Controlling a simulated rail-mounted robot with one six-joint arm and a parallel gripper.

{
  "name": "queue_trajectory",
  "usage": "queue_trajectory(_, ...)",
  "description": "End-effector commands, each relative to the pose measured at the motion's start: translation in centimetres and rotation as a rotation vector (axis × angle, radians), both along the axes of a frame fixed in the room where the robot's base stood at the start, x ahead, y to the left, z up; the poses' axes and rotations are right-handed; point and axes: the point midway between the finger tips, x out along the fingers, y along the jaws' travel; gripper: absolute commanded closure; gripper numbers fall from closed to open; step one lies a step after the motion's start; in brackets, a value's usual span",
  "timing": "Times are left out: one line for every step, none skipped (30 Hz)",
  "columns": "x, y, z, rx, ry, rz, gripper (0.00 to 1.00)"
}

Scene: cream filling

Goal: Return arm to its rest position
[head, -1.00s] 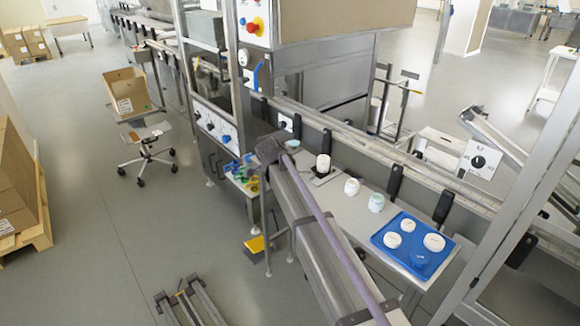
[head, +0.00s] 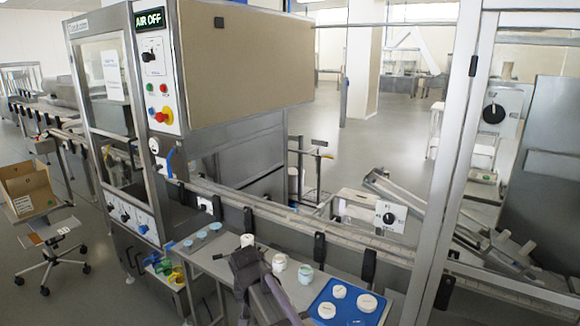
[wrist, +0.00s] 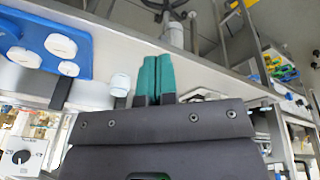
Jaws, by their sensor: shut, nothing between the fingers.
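My gripper (wrist: 157,78) shows in the wrist view with its two teal fingers pressed together and nothing between them. It points over the edge of the pale worktop (wrist: 205,77), with the floor beyond. A white jar (wrist: 120,84) shows just to its left, apart from the fingers in the picture. In the head view my arm (head: 250,270) rises from the bottom edge in front of the worktop. The fingers cannot be made out there.
A blue tray (head: 319,307) with several white lids lies at the worktop's right end. Jars (head: 279,262) stand beside it. The conveyor rail (head: 290,216) runs behind. The filling machine (head: 118,120) stands left, reading "AIR OFF". A box (head: 26,187) rests on a chair at far left.

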Motion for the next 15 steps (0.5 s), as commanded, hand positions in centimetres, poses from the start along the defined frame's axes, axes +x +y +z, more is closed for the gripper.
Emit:
queue_trajectory(-3.6, -5.1, -0.2, -0.004, 0.062, 0.048, 1.00)
queue_trajectory(-5.2, -7.7, -0.3, -0.002, 0.099, 0.080, 1.00)
queue_trajectory(-7.5, -10.9, -0.4, 0.007, 0.144, 0.112, 1.00)
queue_trajectory(-9.2, -13.2, -0.5, 0.018, 0.174, 0.127, 1.00)
queue_trajectory(-10.9, -15.3, -0.5, 0.032, 0.197, 0.130, 1.00)
queue_trajectory(-12.8, -17.9, -0.5, 0.053, 0.220, 0.116, 1.00)
queue_trajectory(-14.1, -19.6, -0.5, 0.069, 0.230, 0.092, 1.00)
queue_trajectory(-15.2, -21.2, -0.6, 0.084, 0.235, 0.057, 1.00)
queue_trajectory(-16.2, -23.1, -0.6, 0.095, 0.234, 0.010, 1.00)
queue_trajectory(-16.5, -24.3, -0.6, 0.100, 0.232, -0.019, 1.00)
queue_trajectory(-16.5, -25.2, -0.6, 0.103, 0.231, -0.043, 1.00)
queue_trajectory(-16.3, -26.1, -0.6, 0.105, 0.229, -0.066, 1.00)
queue_trajectory(-16.1, -26.5, -0.6, 0.105, 0.228, -0.076, 1.00)
queue_trajectory(-16.0, -26.8, -0.6, 0.106, 0.227, -0.083, 1.00)
queue_trajectory(-16.0, -27.0, -0.6, 0.105, 0.227, -0.087, 1.00)
